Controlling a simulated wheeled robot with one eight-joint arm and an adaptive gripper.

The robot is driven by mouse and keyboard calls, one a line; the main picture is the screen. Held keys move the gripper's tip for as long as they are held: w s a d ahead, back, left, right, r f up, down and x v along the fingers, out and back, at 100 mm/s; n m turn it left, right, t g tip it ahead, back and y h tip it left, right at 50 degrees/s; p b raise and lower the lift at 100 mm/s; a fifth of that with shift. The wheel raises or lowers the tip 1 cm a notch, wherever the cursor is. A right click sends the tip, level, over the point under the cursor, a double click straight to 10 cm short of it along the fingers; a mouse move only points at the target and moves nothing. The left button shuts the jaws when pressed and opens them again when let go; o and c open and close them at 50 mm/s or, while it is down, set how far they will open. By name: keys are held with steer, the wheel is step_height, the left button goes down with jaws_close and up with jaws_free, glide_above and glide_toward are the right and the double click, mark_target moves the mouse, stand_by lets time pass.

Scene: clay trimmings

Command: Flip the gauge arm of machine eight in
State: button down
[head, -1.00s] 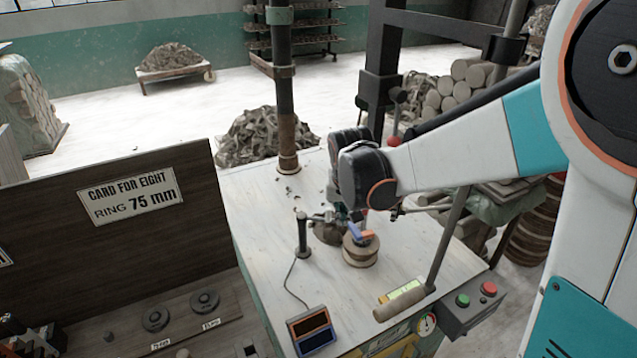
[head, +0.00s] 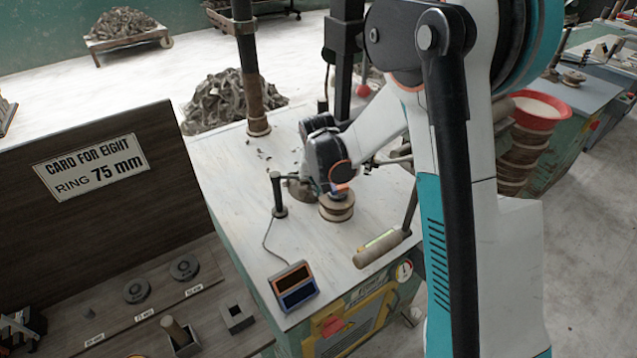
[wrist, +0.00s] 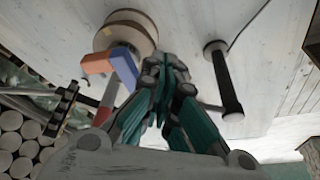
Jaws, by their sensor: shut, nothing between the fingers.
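The gauge post (head: 278,192) is a slim dark upright with a black upper part on the pale machine top (head: 232,172). It also shows in the wrist view (wrist: 222,78), right of my gripper (wrist: 165,68). A thin grey rod (wrist: 208,107) reaches from the post towards my fingers; I cannot tell whether they touch it. My gripper is shut and empty. In the head view my wrist mostly hides it. A round, spool-like stack (head: 337,210) stands right of the post, with a blue and orange piece (wrist: 122,66) beside my fingers in the wrist view.
A cabled display box (head: 293,287) sits at the machine's front left. A lever with a wooden grip (head: 378,249) crosses the front right. A dark board carries a card for eight, ring 75 mm (head: 92,167). A rusty column (head: 253,100) rises behind.

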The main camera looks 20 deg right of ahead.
steer(key=w, duration=0.1)
steer(key=w+d, duration=0.1)
steer(key=shift+w+f, duration=0.1)
steer(key=shift+w, duration=0.3)
steer(key=shift+w+d+b, duration=0.3)
steer(key=shift+w, duration=0.25)
steer(key=shift+w+d+b, duration=0.25)
steer(key=shift+w, duration=0.3)
